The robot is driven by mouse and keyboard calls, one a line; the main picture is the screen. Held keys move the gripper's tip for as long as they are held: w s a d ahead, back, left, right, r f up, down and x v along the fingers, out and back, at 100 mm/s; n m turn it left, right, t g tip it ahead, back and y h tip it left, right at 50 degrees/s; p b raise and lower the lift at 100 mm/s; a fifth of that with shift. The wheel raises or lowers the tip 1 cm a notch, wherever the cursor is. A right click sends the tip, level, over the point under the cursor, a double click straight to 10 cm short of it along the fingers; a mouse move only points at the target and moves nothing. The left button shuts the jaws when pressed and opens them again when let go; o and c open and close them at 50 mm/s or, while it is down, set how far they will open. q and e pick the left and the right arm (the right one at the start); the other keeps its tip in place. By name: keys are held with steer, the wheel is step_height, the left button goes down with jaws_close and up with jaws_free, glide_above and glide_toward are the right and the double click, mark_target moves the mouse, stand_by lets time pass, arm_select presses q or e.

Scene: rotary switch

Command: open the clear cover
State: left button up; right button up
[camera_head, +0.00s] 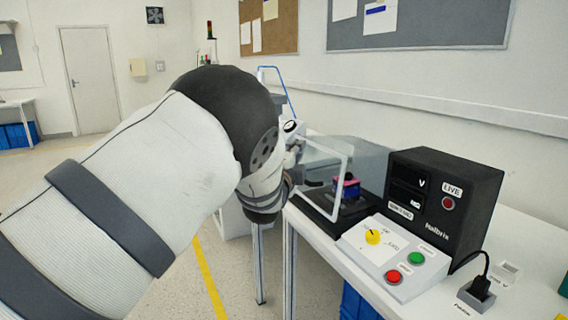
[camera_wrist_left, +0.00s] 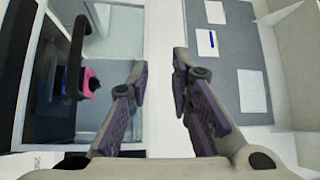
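The clear cover (camera_head: 370,155) is a see-through box with a pale-edged front panel, over a black base on the bench. A pink and blue part (camera_head: 347,187) sits inside; it also shows at the left of the left wrist view (camera_wrist_left: 88,83). A black bar handle (camera_wrist_left: 76,60) shows there too, left of my fingers and apart from them. My left gripper (camera_wrist_left: 160,78) has its fingers apart with nothing gripped between them. In the head view my arm hides most of this gripper, beside the cover's left edge. My right gripper is not in view.
Right of the cover stands a black instrument box (camera_head: 445,205). In front is a white control panel (camera_head: 385,262) with a yellow knob (camera_head: 373,237), a green button (camera_head: 416,258) and a red button (camera_head: 393,276). A black plug (camera_head: 479,289) sits near the bench's front edge.

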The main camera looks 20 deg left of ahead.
arm_select(q)
steer(key=s+d+f+p, duration=0.1)
steer(key=s, duration=0.6)
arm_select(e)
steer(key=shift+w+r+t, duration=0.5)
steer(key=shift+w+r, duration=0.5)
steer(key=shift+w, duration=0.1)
arm_select(q)
steer(key=shift+s, duration=0.1)
